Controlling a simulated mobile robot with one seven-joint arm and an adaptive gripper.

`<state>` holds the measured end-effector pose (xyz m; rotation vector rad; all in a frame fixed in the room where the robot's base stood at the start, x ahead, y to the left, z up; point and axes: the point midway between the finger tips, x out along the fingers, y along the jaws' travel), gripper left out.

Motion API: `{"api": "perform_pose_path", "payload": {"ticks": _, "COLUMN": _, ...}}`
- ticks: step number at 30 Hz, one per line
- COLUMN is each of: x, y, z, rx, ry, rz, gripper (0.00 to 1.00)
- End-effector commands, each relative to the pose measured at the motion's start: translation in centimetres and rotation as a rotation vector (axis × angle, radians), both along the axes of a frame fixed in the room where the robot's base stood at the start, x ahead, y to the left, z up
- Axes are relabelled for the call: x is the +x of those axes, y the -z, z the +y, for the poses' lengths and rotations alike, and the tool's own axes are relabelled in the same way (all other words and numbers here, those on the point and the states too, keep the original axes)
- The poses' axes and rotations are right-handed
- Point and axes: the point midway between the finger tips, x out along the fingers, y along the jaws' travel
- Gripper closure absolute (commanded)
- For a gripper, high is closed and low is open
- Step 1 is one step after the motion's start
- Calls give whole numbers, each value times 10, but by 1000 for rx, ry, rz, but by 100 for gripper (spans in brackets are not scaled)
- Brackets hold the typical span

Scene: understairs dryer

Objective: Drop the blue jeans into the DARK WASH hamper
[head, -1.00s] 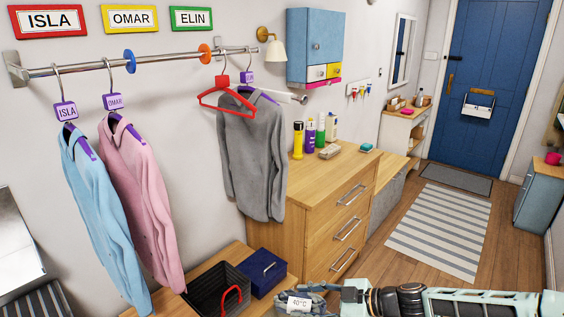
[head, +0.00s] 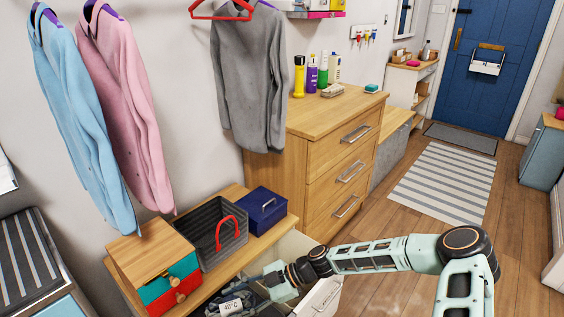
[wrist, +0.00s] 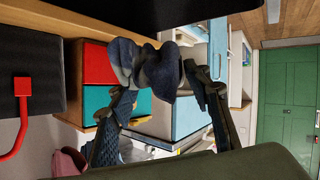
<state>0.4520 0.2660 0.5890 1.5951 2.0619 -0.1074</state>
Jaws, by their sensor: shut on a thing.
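My gripper (head: 268,284) is low in the head view, in front of the wooden bench, and shut on the dark blue jeans (head: 212,311). The jeans are bunched up, with a white 40°C tag, and partly cut off by the bottom edge. In the wrist view the jeans (wrist: 145,68) are a dark bundle pinched between the two fingers of my gripper (wrist: 160,88). A pale open-topped container (head: 292,250) with a white handled front shows beside and behind my gripper. I read no DARK WASH label, so I cannot tell whether this is that hamper.
The bench (head: 284,226) bears a dark basket (head: 212,250) with a red handle, a navy box (head: 262,208) and a red-and-teal drawer unit (head: 170,285). A wooden chest (head: 335,165) stands behind. Shirts hang above. Floor is clear around the striped rug (head: 440,188).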

Motion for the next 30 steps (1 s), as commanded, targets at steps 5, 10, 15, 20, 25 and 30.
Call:
{"api": "perform_pose_path", "payload": {"ticks": 5, "x": 0, "y": 11, "z": 0, "rx": 1, "ry": 0, "rz": 1, "gripper": 85}}
{"api": "perform_pose_path", "payload": {"ticks": 10, "x": 0, "y": 30, "z": 0, "rx": 1, "ry": 1, "rz": 2, "gripper": 85}}
{"api": "perform_pose_path", "payload": {"ticks": 15, "x": 0, "y": 49, "z": 0, "rx": 1, "ry": 1, "rz": 1, "gripper": 85}}
{"api": "perform_pose_path", "payload": {"ticks": 20, "x": 0, "y": 58, "z": 0, "rx": 1, "ry": 1, "rz": 0, "gripper": 85}}
{"api": "perform_pose_path", "payload": {"ticks": 25, "x": 0, "y": 58, "z": 0, "rx": 0, "ry": 1, "rz": 0, "gripper": 85}}
{"api": "perform_pose_path", "payload": {"ticks": 30, "x": 0, "y": 57, "z": 0, "rx": 0, "ry": 1, "rz": 0, "gripper": 43}}
